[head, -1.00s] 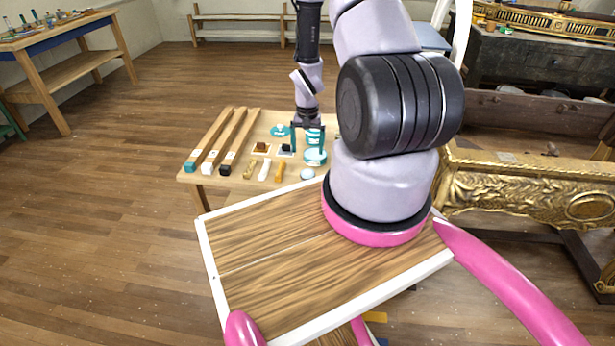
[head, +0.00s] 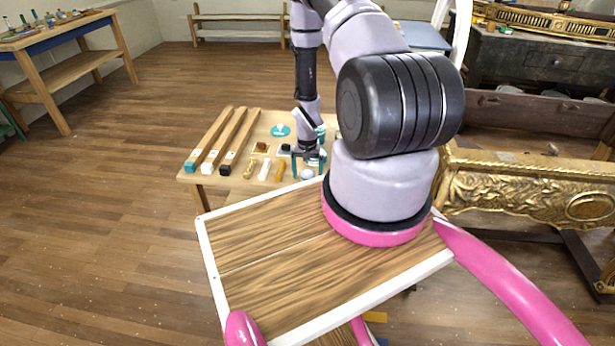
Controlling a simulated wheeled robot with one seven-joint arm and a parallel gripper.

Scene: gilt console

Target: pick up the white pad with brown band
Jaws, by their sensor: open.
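A small round white pad (head: 307,174) lies near the front edge of the low wooden table; it is tiny in the head view, and I cannot make out its brown band. My gripper (head: 308,168) points down at it, open, with one finger to the left of the pad and one to the right. Nothing is seen held in it. I cannot tell whether the fingers touch the pad or how high they are above the tabletop. Teal round containers behind are partly hidden by my gripper.
The wooden table (head: 199,180) also bears three long wooden bars (head: 222,138) at left. A yellow piece (head: 250,168), a white piece (head: 265,168) and an orange piece (head: 280,171) lie left of the pad. A gilt console (head: 520,190) stands at right.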

